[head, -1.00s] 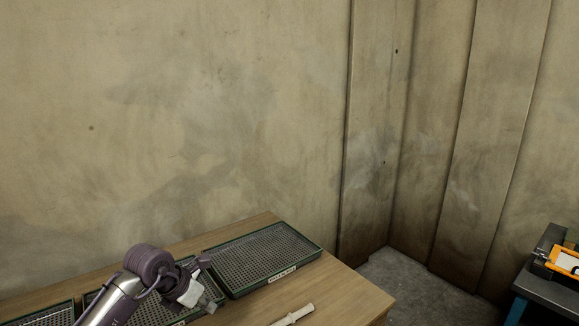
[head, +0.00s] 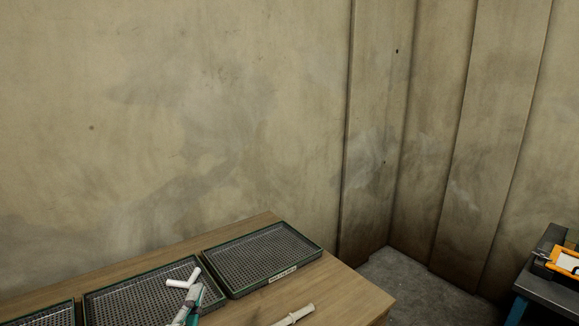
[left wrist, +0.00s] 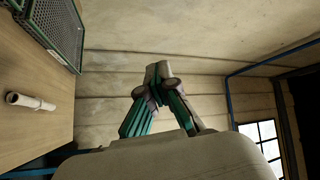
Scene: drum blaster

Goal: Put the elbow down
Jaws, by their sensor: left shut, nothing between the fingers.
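The white elbow (head: 183,281) lies in the middle mesh tray (head: 110,300), near its right side. It looks bent, with one arm to the left and one up to the right. My left gripper (head: 194,291), teal and grey, comes up from the bottom edge just below and right of the elbow; I cannot tell whether they touch. In the left wrist view my left gripper (left wrist: 157,72) has its fingertips together with nothing between them. The elbow does not show there. My right gripper is in neither view.
A labelled mesh tray (head: 262,258) on the right is empty. Another tray (head: 45,314) is cut off at left. A white pipe piece (head: 293,315) lies on the wooden table (head: 340,290) in front. An orange-framed item (head: 565,260) rests on a dark bench at far right.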

